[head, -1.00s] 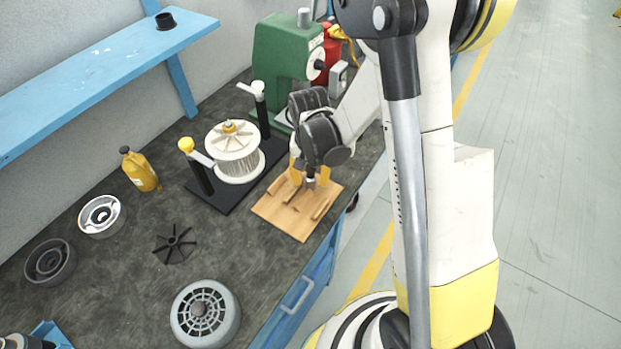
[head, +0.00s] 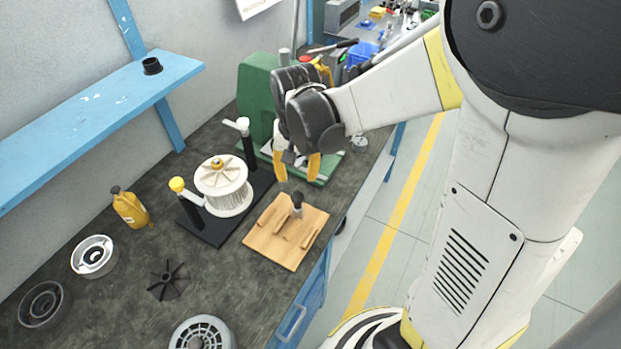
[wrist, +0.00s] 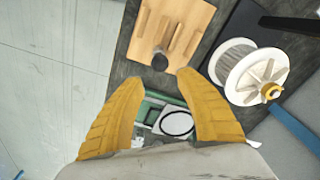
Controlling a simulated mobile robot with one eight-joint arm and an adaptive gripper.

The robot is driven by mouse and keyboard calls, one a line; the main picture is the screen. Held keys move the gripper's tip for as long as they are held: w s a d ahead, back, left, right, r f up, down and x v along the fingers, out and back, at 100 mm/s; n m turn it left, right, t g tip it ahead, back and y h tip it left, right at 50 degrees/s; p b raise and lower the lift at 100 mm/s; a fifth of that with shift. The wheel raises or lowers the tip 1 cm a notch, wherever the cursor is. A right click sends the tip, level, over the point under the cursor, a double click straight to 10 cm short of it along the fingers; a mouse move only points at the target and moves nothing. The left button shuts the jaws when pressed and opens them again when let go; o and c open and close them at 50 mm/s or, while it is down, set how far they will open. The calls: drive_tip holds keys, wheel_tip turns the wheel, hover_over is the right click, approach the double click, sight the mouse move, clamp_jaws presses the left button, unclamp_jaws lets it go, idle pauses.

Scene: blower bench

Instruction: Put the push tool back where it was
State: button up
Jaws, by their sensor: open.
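A wooden board (head: 268,243) with raised wooden strips lies on the dark bench. A dark-knobbed tool (head: 297,200), which looks like the push tool, stands on the board near its back corner. In the wrist view its round dark knob (wrist: 160,62) shows at the board's near edge. Whether it is fully seated cannot be told. My gripper (head: 298,167) has yellow fingers, apart and empty, above and behind the tool. In the wrist view the gripper (wrist: 157,82) has nothing between its fingertips.
A white spool (head: 221,188) on a black stand is left of the board. A green machine (head: 258,100) stands behind. A yellow bottle (head: 129,208), a black fan wheel (head: 168,280) and grey round housings are farther left. The bench's right edge is close to the board.

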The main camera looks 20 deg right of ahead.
drive_tip(key=s+r+n+t, duration=0.4)
drive_tip(key=s+r+t, duration=0.2)
drive_tip(key=s+r, duration=0.5)
drive_tip(key=shift+s+r, duration=0.25)
drive_tip(key=shift+s, duration=0.15)
